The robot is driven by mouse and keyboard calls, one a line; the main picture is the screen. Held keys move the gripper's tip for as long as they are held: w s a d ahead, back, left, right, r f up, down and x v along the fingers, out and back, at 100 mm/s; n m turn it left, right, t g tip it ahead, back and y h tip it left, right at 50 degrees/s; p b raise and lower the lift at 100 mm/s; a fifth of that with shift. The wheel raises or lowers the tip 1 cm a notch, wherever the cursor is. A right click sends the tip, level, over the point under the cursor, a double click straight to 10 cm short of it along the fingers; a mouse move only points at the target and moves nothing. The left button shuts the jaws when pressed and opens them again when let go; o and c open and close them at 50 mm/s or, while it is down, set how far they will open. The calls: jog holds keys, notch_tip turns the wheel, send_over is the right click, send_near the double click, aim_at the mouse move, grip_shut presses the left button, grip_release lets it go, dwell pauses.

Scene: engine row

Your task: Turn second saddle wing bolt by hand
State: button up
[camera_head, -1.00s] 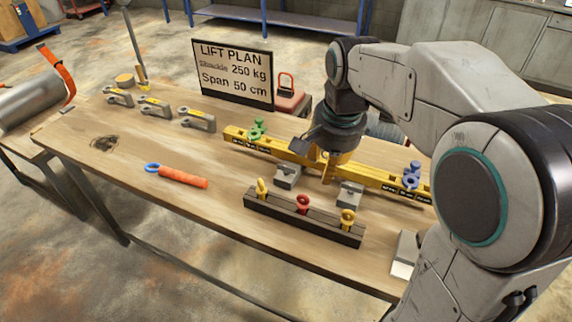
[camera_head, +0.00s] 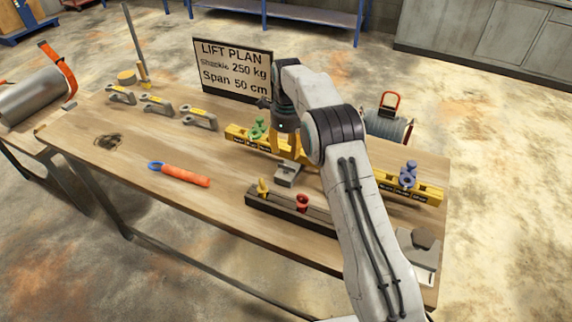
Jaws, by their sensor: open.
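A yellow spreader beam (camera_head: 428,190) lies along the back of the workbench, partly hidden behind my arm. A green saddle wing bolt (camera_head: 256,129) stands near its left end and a blue saddle wing bolt (camera_head: 408,174) near its right end. I cannot tell from the picture which counts as second. My gripper (camera_head: 289,152) points down over the beam, just right of the green bolt and apart from it. It is open, and I see nothing held. The fingertips are small and blend with the yellow beam.
A grey block (camera_head: 287,176) sits before the beam. A dark rack (camera_head: 272,206) holds yellow and red eye bolts; its right end is hidden by my arm.

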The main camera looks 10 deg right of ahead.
aim_at(286, 170)
jog(key=shift+w+a+f+m, duration=0.15)
jog(key=shift+f+m, duration=0.25)
jog(key=shift+f, duration=0.65)
jog(key=shift+f+p, duration=0.6)
jog(key=shift+f, duration=2.6)
jog(key=shift+o, duration=0.3)
grip_shut()
